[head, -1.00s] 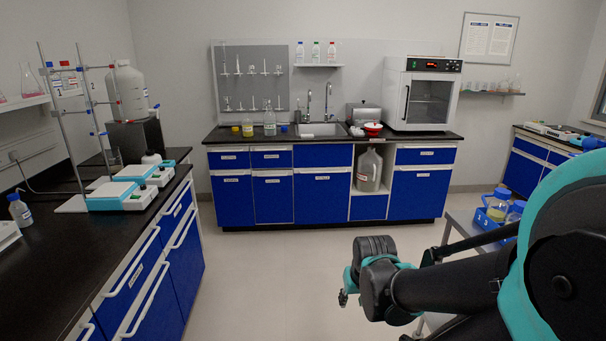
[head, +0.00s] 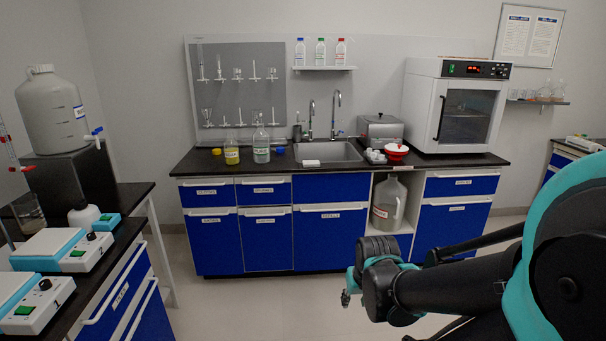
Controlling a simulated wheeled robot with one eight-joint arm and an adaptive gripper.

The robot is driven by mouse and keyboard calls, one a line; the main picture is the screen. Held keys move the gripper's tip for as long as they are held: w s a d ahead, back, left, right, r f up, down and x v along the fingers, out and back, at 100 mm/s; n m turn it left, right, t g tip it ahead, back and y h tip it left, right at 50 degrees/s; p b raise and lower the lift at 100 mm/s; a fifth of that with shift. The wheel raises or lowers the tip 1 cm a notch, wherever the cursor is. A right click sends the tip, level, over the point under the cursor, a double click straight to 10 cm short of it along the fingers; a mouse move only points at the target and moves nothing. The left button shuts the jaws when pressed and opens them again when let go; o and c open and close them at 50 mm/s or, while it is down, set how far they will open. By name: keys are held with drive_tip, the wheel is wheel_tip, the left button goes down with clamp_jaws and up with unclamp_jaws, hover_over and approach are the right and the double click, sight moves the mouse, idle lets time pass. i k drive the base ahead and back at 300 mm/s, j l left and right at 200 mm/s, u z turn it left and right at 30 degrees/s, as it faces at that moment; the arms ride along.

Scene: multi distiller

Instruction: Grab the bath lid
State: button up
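A grey metal box that looks like the bath (head: 381,132) stands on the far counter, right of the sink and left of the white oven. Its lid (head: 381,119) appears to be the top of the box and seems closed; details are too small to tell. My gripper (head: 346,298) is at the lower middle of the view, in front of the blue cabinets and well below and short of the bath. Only a small part of it shows past my arm, so I cannot tell whether it is open or shut.
A red bowl (head: 396,152) and small white items sit in front of the bath. The white oven (head: 456,105) stands close on its right, the sink (head: 328,152) on its left. A side bench with stirrers (head: 78,251) borders the left. The floor between is clear.

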sight(379, 119)
drive_tip(key=i+z, duration=0.15)
drive_tip(key=i, duration=0.75)
drive_tip(key=i+j+z, duration=0.15)
drive_tip(key=i, duration=0.75)
drive_tip(key=i+l+z, duration=0.2)
drive_tip(key=i, duration=0.25)
drive_tip(key=i+l+z, duration=0.2)
drive_tip(key=i+l, duration=0.15)
drive_tip(key=i, duration=0.1)
